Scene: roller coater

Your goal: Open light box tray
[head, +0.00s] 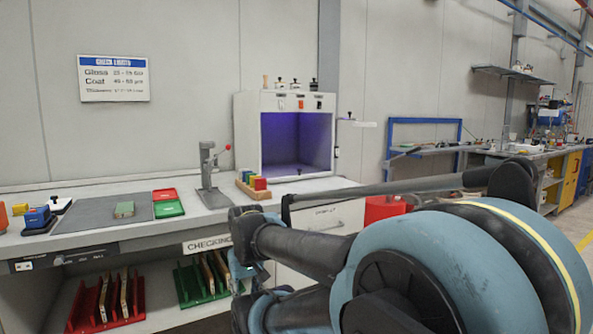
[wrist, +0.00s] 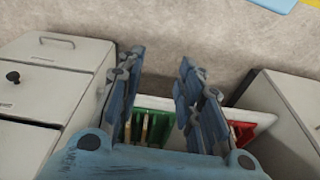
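The light box (head: 259,145) is a white cabinet with a violet-lit open chamber, standing at the back of the bench. Several small knobs and switches are on its top and upper front. A white flat part (head: 357,123) with a dark knob sticks out at its right side. I cannot tell which part is the tray. My gripper (wrist: 162,85) is open and empty, its two blue fingers spread apart. In the head view it is low in front of the bench, below and away from the light box, and partly hidden by my arm.
A drawer cabinet (head: 341,217) stands under the bench; a grey cabinet with a bar handle and a knob (wrist: 12,76) shows in the wrist view. Red (head: 105,303) and green (head: 192,286) racks fill the lower shelf. A lever stand (head: 208,170) and coloured blocks (head: 259,184) stand near the box.

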